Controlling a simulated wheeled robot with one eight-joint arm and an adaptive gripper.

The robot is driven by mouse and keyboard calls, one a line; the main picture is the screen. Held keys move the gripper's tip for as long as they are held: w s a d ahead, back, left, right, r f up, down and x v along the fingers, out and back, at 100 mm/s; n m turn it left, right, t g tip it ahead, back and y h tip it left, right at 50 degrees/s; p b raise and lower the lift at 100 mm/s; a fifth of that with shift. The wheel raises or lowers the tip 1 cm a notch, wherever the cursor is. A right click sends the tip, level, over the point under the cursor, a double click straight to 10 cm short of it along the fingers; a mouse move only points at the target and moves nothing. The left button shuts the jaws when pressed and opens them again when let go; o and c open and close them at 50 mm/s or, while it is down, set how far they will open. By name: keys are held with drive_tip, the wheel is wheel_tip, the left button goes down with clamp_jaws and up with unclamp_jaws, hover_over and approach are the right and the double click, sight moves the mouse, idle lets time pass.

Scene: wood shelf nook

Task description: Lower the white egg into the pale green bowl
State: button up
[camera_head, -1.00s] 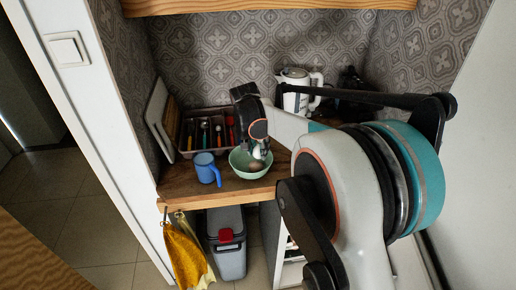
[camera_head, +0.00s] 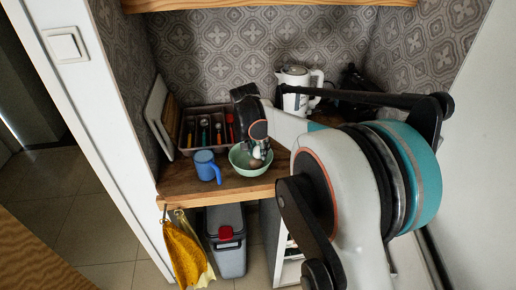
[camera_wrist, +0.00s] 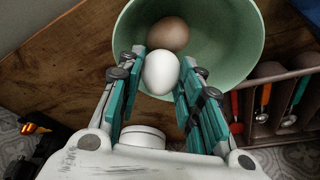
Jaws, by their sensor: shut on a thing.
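The pale green bowl (camera_head: 240,166) stands on the wooden counter, and it fills the top middle of the wrist view (camera_wrist: 228,70). My gripper (camera_wrist: 161,78) is shut on the white egg (camera_wrist: 161,72), with a teal finger on each side of it. The egg is over the bowl's near part in the wrist view. It also shows as a small white spot over the bowl in the head view (camera_head: 257,152). A brown egg (camera_wrist: 168,34) lies inside the bowl, just beyond the white egg. I cannot tell whether the two eggs touch.
A blue mug (camera_head: 206,167) stands just left of the bowl. A cutlery tray (camera_head: 207,128) with several utensils is behind them. A white kettle (camera_head: 297,90) stands at the back right. The counter's front edge (camera_head: 222,194) is close to the bowl.

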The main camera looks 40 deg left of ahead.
drive_tip(key=o, duration=1.1)
drive_tip(key=v, duration=1.2)
drive_tip(key=shift+s, duration=0.1)
